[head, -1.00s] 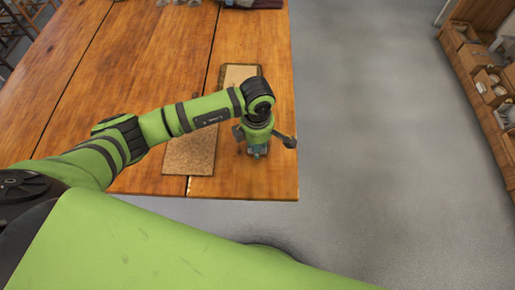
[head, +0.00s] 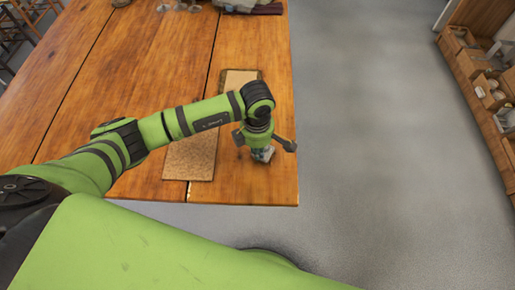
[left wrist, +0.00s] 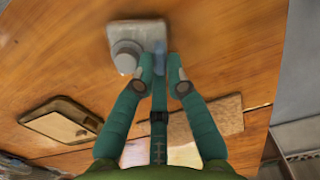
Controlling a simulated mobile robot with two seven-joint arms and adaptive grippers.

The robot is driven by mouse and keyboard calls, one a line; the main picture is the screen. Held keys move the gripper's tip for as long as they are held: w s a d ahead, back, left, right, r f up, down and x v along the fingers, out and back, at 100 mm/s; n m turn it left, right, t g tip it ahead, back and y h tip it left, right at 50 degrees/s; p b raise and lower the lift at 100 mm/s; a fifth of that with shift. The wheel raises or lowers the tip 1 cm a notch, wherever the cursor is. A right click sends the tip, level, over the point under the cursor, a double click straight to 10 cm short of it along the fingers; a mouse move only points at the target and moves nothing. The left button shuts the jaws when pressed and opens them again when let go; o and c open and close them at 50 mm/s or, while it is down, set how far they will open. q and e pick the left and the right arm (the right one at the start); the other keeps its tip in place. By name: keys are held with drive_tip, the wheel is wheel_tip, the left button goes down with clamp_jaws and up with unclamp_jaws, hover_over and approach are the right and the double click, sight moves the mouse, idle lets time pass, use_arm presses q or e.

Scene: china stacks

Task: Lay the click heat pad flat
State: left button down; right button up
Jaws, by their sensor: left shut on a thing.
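My left gripper (head: 262,151) points down low over the near right corner of the wooden table. It is shut on the click heat pad, a small pale grey piece (head: 266,155) showing at the fingertips. In the left wrist view the pad (left wrist: 146,36) is grey and rounded, with a round disc on it. A bluish part sits between the fingertips (left wrist: 161,70). The pad looks tilted; whether it touches the table I cannot tell. My right gripper is not in view.
A cork mat (head: 190,158) lies left of the gripper on the table (head: 100,65). A dark-rimmed board (head: 240,75) lies behind my arm. The table's right and front edges are close. Wooden shelves (head: 480,80) stand across the floor at right.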

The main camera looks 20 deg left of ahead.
use_arm(q)
drive_tip(key=shift+r+p, duration=1.5)
drive_tip(key=shift+r, duration=0.9)
